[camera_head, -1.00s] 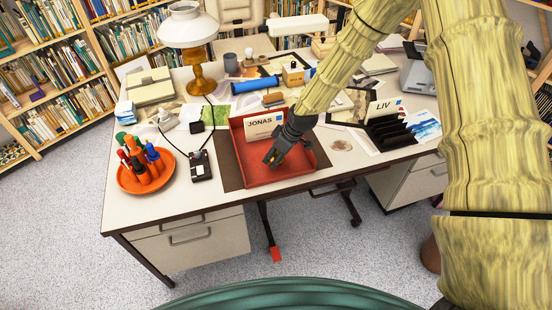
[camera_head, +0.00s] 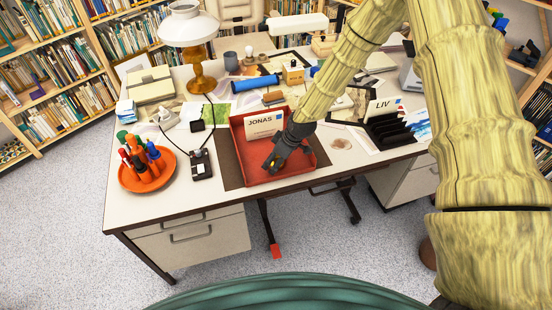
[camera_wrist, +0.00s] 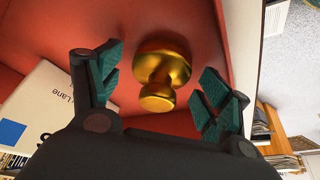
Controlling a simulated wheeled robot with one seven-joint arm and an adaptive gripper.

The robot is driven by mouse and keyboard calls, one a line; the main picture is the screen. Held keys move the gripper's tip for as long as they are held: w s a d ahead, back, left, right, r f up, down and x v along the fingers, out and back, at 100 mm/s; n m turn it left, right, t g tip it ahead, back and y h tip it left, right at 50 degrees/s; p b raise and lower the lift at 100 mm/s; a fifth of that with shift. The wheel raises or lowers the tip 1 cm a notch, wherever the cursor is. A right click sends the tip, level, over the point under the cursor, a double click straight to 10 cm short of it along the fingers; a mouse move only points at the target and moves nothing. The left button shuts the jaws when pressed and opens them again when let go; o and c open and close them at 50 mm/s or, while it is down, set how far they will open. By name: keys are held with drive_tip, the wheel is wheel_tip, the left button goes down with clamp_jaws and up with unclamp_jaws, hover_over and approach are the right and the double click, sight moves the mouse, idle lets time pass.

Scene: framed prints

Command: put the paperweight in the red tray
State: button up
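The paperweight, a shiny brass knob (camera_wrist: 162,68), shows in the wrist view against the red floor of the tray, between my spread fingers, with a gap on both sides. The red tray (camera_head: 306,125) sits on the desk near its front edge, and its red surface (camera_wrist: 195,25) fills much of the wrist view. My gripper (camera_head: 270,167) is low inside the tray, with a small yellow spot at its tips in the head view. Its fingers (camera_wrist: 165,88) are open with green pads. Whether the knob touches the tray floor is hard to see.
An envelope marked JONAS (camera_head: 264,124) stands at the back of the tray, close to my gripper. An orange dish of pens (camera_head: 147,174) and a black device (camera_head: 201,165) lie to the left. A black letter rack (camera_head: 390,132) stands to the right.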

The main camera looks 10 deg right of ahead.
drive_tip(key=b+v, duration=0.2)
drive_tip(key=v, duration=1)
idle(0.4)
drive_tip(key=shift+r, duration=0.1)
